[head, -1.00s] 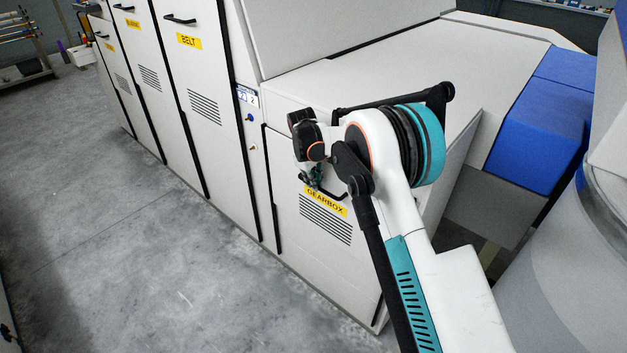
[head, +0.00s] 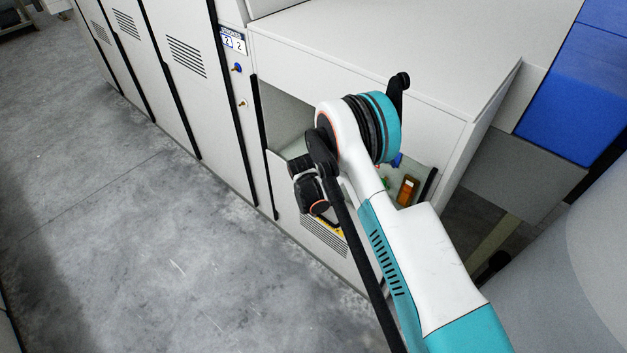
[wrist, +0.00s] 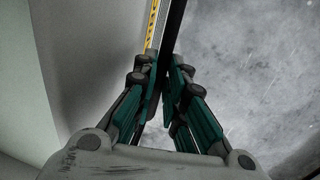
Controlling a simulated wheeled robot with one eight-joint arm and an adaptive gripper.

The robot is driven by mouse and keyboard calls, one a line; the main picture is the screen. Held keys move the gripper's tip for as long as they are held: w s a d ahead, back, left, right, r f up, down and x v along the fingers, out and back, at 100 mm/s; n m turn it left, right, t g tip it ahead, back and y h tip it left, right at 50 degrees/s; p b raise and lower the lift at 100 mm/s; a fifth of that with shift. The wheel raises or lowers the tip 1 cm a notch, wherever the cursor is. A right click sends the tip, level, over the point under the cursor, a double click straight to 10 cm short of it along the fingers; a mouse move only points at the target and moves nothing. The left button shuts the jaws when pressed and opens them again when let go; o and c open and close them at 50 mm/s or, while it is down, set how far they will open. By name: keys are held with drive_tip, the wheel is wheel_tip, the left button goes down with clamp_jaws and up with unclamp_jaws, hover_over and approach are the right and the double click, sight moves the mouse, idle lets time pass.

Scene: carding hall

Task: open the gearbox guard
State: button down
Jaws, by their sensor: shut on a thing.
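The gearbox guard (head: 322,240) is a pale panel with vent slots, low on the machine's side. In the head view its top stands away from the upper frame, leaving an opening above it. Part of its yellow label (head: 332,224) shows below my wrist, and the label strip also shows at the top of the wrist view (wrist: 153,25). The dark handle bar (wrist: 172,35) runs between my fingers. My gripper (wrist: 165,85) is shut on this handle. In the head view my wrist and arm hide the fingers and handle.
Inside the opening, an orange-brown part (head: 408,190) and small green and blue parts show. A counter plate (head: 233,42) and knobs are left of the opening. Blue boxes (head: 570,95) and a pale cylinder (head: 590,260) stand right. Grey floor (head: 130,230) is clear at left.

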wheel_tip(320, 180, down, 8)
drive_tip(key=shift+r, duration=0.1)
idle(0.4)
drive_tip(key=c, duration=1.7)
unclamp_jaws()
drive_tip(key=shift+o, duration=0.2)
drive_tip(key=shift+r, duration=0.15)
wheel_tip(320, 180, up, 12)
drive_tip(key=s+a, duration=0.1)
drive_tip(key=shift+s+a+f, duration=0.2)
drive_tip(key=shift+s+f, duration=0.05)
drive_tip(key=shift+s, duration=0.15)
drive_tip(key=shift+r, duration=0.1)
